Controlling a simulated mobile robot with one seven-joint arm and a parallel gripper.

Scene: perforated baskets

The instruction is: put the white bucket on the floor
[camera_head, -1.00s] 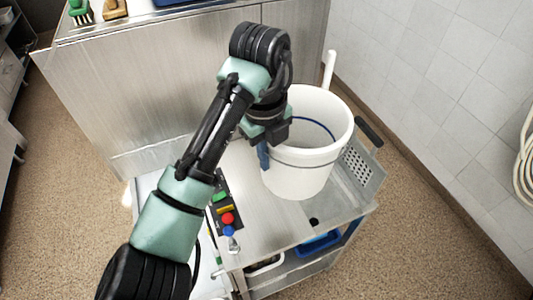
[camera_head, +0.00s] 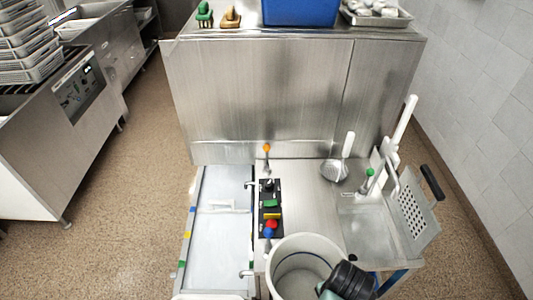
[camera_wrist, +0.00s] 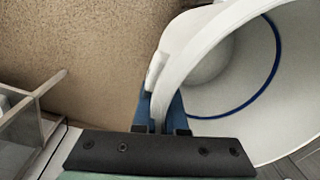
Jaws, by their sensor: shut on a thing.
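The white bucket (camera_head: 290,244) shows at the bottom middle of the head view, cut off by the lower edge, in front of the metal work surface. The wrist view shows its white wall (camera_wrist: 210,35) and a blue ring inside. My gripper (camera_wrist: 164,108) has its blue fingers on both sides of the bucket's rim and is shut on it. In the head view a black part of my arm covers the bucket's right side and the fingers are hidden. The brown speckled floor (camera_head: 125,180) also shows in the wrist view (camera_wrist: 80,60), beside the bucket.
The work surface (camera_head: 315,215) holds a panel of coloured knobs (camera_head: 270,205), a scoop (camera_head: 336,170) and a perforated plate (camera_head: 415,215) at its right edge. A steel unit (camera_head: 270,95) stands behind. Open floor lies at left, before a counter with stacked baskets (camera_head: 30,50).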

